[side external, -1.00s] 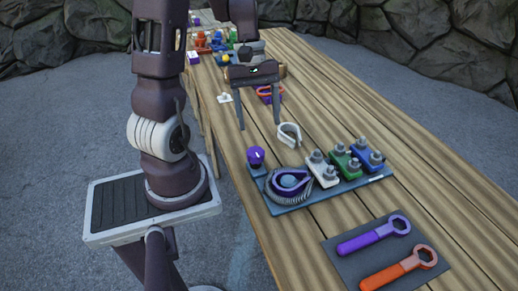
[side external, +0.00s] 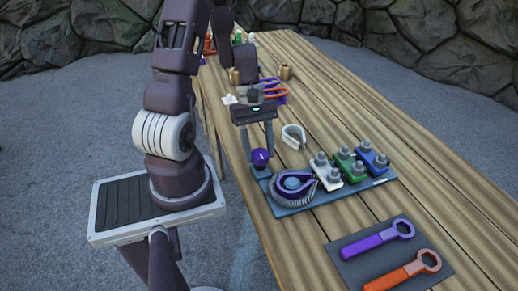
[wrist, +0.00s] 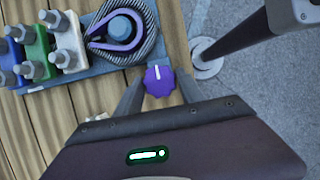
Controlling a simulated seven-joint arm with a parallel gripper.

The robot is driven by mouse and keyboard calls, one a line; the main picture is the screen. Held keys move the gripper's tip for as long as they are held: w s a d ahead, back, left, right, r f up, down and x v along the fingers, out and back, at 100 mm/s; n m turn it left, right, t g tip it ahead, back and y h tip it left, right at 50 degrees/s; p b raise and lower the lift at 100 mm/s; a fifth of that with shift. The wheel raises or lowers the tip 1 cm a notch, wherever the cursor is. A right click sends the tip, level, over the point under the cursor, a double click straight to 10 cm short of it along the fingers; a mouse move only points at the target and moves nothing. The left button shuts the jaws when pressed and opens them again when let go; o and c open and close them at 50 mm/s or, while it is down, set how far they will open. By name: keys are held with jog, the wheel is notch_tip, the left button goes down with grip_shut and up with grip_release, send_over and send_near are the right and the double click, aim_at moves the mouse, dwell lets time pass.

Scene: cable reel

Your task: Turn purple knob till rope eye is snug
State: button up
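The purple knob (side external: 260,158) with a white pointer line stands at the left corner of the blue base plate (side external: 322,199). My gripper (side external: 261,158) is open, with one finger on each side of the knob; contact cannot be told. In the wrist view the knob (wrist: 158,80) sits between the fingertips, its white line pointing toward the top of the picture.
White (side external: 326,170), green (side external: 349,164) and blue (side external: 372,159) blocks with grey bolts stand on the same plate. A white open ring (side external: 294,136) lies behind it. Purple (side external: 379,237) and orange (side external: 403,271) wrenches lie on a dark mat in front.

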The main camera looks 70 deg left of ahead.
jog(key=c, duration=0.7)
jog(key=shift+c, duration=0.2)
